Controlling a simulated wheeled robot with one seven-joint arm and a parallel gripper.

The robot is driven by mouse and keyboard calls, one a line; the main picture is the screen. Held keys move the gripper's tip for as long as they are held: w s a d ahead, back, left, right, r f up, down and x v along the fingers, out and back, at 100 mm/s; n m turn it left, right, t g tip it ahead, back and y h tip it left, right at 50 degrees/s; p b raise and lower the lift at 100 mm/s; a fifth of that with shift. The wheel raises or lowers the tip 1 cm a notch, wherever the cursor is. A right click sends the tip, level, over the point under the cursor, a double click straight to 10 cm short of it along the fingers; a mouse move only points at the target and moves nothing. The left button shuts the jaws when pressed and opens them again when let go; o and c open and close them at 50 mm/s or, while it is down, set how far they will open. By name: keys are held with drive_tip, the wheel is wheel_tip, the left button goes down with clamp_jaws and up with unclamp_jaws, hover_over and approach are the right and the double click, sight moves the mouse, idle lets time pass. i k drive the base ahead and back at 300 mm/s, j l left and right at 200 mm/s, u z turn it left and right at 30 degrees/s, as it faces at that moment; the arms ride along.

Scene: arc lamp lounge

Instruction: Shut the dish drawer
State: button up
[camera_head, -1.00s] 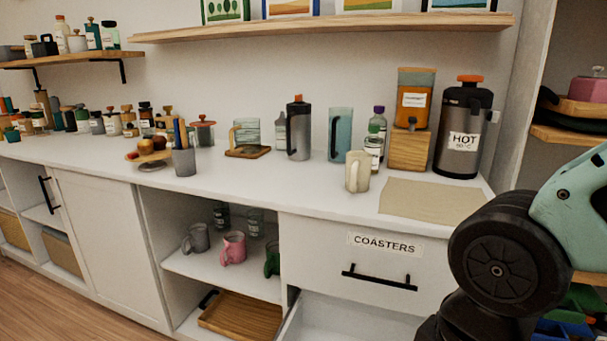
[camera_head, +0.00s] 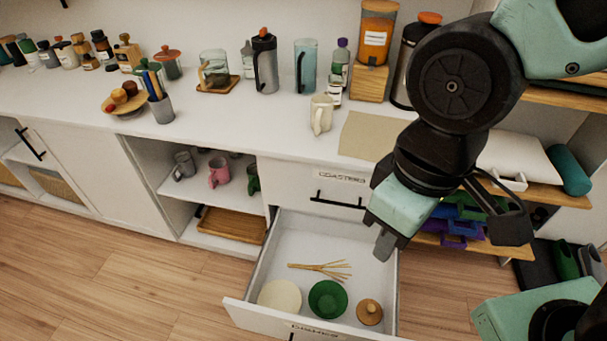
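The dish drawer (camera_head: 257,283) is pulled far out, low in the white cabinet. Part of its DISHES label (camera_head: 315,331) shows at the bottom edge, and its handle is mostly cut off there. Inside lie a cream plate (camera_head: 279,296), a green bowl (camera_head: 328,299), a wooden knobbed lid (camera_head: 369,311) and several thin sticks (camera_head: 318,269). My gripper (camera_head: 384,242) points down over the right side of the drawer, behind its front panel in the picture. Its fingers overlap in this view, so their opening is unclear.
The COASTERS drawer (camera_head: 340,193) above is shut. Left of it, open shelves hold mugs (camera_head: 219,172) and a wooden tray (camera_head: 229,223). The counter (camera_head: 240,123) carries a cream mug (camera_head: 321,114), jars and bottles. Wooden floor (camera_head: 130,283) is clear at the left.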

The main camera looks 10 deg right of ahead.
sight(293, 236)
drive_tip(key=k+j+u, duration=0.15)
drive_tip(key=k, duration=0.15)
drive_tip(key=k+j+u, duration=0.15)
drive_tip(key=k, duration=0.15)
drive_tip(key=j+z, duration=0.3)
drive_tip(key=z, duration=0.2)
drive_tip(key=k+j+z, duration=0.15)
drive_tip(key=z, duration=0.3)
drive_tip(key=k+j+z, duration=0.15)
drive_tip(key=j+z, duration=0.2)
drive_tip(key=z, duration=0.15)
